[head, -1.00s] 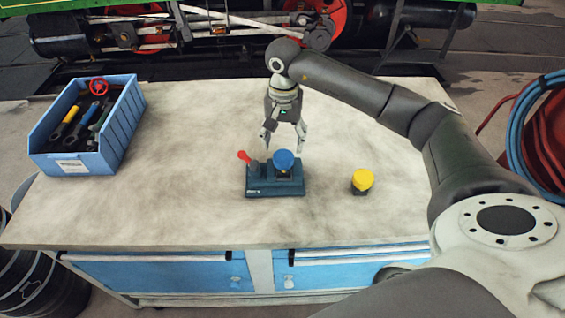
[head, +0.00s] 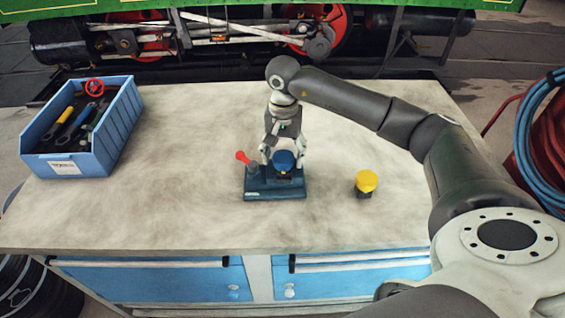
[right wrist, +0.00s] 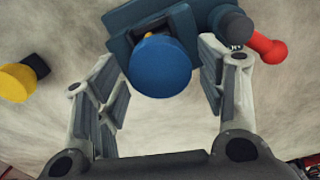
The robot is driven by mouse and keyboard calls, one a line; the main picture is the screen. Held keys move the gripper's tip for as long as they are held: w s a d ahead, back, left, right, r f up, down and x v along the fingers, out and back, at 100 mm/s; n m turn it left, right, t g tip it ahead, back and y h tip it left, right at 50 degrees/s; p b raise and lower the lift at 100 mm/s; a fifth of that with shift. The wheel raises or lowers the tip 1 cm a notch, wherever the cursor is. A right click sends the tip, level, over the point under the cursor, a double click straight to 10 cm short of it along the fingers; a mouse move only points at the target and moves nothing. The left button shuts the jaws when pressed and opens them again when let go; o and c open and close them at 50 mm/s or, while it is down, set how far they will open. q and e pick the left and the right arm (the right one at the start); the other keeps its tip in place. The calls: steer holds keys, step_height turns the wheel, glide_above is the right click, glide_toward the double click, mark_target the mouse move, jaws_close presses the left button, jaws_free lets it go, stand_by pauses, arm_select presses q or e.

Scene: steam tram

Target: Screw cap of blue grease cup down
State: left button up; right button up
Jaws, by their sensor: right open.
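The blue grease cup (head: 284,160) stands on a dark teal base block (head: 275,190) on the workbench, with a red-knobbed lever (head: 243,156) at its left. Its round blue cap also shows in the right wrist view (right wrist: 160,66). My right gripper (head: 283,158) is over the block, with one finger on each side of the blue cap. In the right wrist view the fingers (right wrist: 165,80) are spread wide, with a gap between each finger and the cap. My left gripper is not in view.
A yellow-capped cup (head: 366,182) stands on the bench right of the block. A blue bin (head: 75,164) of tools sits at the left. The workbench top (head: 180,205) is otherwise clear. Hoses (head: 545,140) hang at the far right.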

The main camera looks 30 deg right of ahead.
steer(key=shift+b, duration=0.3)
stand_by(0.4)
steer(key=shift+c, duration=0.3)
steer(key=c, duration=0.7)
steer(key=o, duration=1)
steer(key=shift+o, duration=0.9)
steer(key=shift+r+p, duration=1.5)
steer(key=shift+r, duration=1.05)
